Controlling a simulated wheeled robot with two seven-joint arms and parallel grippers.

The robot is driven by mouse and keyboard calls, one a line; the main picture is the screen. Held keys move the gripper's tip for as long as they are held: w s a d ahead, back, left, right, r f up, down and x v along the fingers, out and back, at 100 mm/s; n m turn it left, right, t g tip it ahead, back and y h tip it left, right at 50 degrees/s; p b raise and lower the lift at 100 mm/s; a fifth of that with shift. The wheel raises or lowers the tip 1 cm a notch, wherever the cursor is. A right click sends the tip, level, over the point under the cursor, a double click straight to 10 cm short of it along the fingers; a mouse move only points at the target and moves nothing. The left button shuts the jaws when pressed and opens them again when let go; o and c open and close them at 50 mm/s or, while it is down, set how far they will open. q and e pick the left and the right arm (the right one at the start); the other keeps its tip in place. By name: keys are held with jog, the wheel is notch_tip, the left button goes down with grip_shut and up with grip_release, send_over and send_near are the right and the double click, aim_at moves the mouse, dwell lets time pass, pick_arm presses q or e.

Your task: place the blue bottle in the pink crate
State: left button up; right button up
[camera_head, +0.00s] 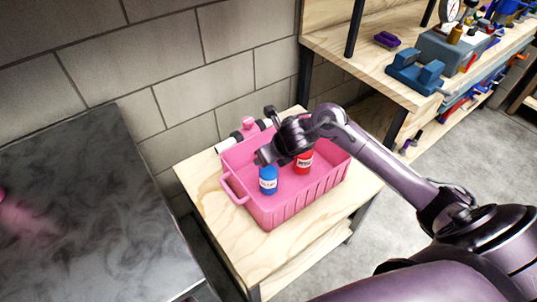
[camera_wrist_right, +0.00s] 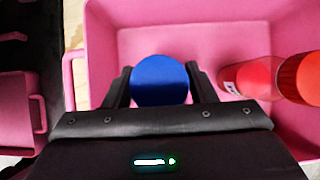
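The pink crate (camera_head: 300,205) stands on a wooden table, and its inside floor and walls fill much of the right wrist view (camera_wrist_right: 235,42). The blue bottle (camera_head: 268,182) is upright within the crate's left part, with a white label; whether its base touches the floor I cannot tell. My right gripper (camera_head: 266,160) is over the bottle's top. In the right wrist view its two fingers lie close against both sides of the blue cap (camera_wrist_right: 160,82), shut on it. My left gripper is not in view.
A red bottle (camera_head: 303,162) stands in the crate to the right of the blue one. A pink and white object (camera_head: 245,130) lies behind the crate. A block wall (camera_head: 170,80) is close behind. A workbench with tools (camera_head: 430,65) stands at the right.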

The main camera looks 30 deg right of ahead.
jog(key=shift+o, duration=1.4)
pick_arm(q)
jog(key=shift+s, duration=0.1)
pick_arm(e)
jog(key=shift+r, duration=0.1)
jog(key=shift+s+r, duration=0.15)
jog(key=shift+r, duration=0.15)
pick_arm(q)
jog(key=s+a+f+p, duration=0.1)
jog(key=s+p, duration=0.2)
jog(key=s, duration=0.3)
pick_arm(e)
jog(key=v, duration=1.1)
jog(key=shift+r, duration=0.15)
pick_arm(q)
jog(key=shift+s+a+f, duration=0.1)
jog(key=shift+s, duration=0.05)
pick_arm(e)
jog(key=shift+s, duration=0.1)
